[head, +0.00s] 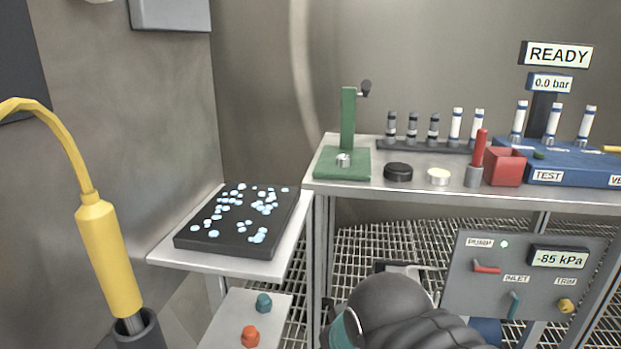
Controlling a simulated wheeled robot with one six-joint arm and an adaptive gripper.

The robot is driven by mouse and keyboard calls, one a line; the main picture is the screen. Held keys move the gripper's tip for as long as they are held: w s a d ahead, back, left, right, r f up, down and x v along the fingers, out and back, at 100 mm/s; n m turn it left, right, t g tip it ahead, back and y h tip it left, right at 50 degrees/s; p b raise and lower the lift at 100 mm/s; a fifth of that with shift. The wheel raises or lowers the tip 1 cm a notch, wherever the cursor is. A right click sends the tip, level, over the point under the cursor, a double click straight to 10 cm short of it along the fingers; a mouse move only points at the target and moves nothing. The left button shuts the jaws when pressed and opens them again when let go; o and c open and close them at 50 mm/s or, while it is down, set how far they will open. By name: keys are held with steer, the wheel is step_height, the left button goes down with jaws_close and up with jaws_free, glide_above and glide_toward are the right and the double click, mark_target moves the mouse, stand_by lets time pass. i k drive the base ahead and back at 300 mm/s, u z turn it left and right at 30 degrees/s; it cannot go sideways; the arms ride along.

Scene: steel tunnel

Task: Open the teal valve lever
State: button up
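The teal valve lever (514,305) is on the grey control panel at the lower right, under the INLET label. It points roughly up and down with a slight tilt. My dark arm rises from the bottom edge, left of the panel, and stands apart from the lever in the picture. My gripper's fingers cannot be made out; the arm's rounded dark link covers that area. The panel (462,310) also carries a red PUMP lever (487,268) lying level, a yellow TRIM knob (566,306) and a display (559,258) reading -85 kPa.
A dark tray (190,243) of pale pieces sits left. A yellow tool (108,250) stands in a holder at far left.

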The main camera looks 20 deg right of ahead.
mark_target(515, 304)
steer(key=z, duration=2)
